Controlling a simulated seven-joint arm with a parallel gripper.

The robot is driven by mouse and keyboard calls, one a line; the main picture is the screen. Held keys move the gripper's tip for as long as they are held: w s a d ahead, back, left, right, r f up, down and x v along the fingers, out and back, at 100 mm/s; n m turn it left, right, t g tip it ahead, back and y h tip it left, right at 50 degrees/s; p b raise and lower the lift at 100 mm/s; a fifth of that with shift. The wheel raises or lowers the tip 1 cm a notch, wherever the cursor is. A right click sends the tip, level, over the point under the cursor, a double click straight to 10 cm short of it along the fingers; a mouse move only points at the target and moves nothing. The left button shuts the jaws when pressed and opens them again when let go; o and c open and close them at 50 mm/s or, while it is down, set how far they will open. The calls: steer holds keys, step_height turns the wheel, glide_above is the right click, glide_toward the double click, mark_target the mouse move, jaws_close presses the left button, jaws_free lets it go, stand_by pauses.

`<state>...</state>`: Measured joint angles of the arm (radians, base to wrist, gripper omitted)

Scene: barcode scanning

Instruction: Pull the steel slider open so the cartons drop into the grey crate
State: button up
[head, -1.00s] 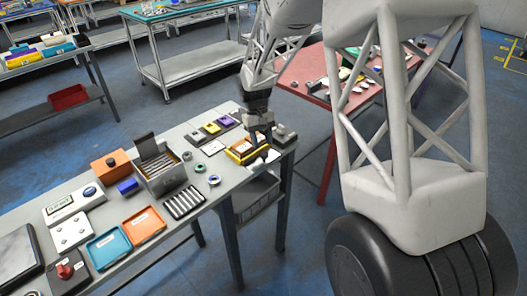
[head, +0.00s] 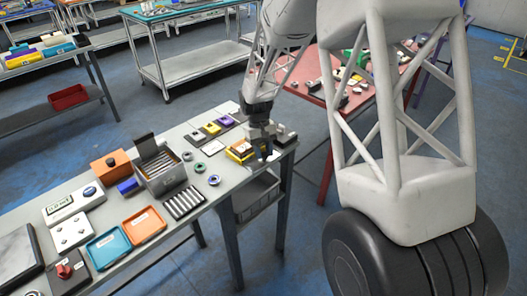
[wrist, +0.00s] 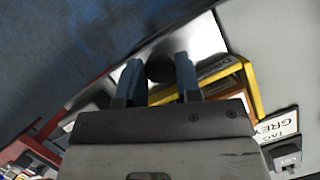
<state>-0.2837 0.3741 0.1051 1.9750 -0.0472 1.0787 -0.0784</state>
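My gripper (head: 265,152) points down over the near right corner of the grey table. In the wrist view its two blue fingers (wrist: 159,72) stand one on each side of a dark round knob (wrist: 159,68), with no clear gap. A bright steel plate (wrist: 203,38), which looks like the slider, lies under the knob. A yellow frame (head: 240,153) sits beside my gripper; its yellow edge also shows in the wrist view (wrist: 250,88). Cartons inside it are mostly hidden. The grey crate (head: 258,200) is below the tabletop at this end.
A grey box (head: 286,137) stands behind my gripper. Coloured blocks (head: 212,128), rings (head: 213,180) and a slotted rack (head: 183,202) are to the left. A red table (head: 303,82) stands behind.

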jaws_close()
steer(key=s+d, duration=0.5)
steer(key=d, duration=0.1)
steer(key=shift+s, duration=0.4)
steer(key=o, duration=0.7)
jaws_free()
steer(key=shift+a+r, duration=0.1)
steer(key=v, duration=0.7)
steer(key=shift+r, duration=0.25)
steer(key=shift+w, duration=0.1)
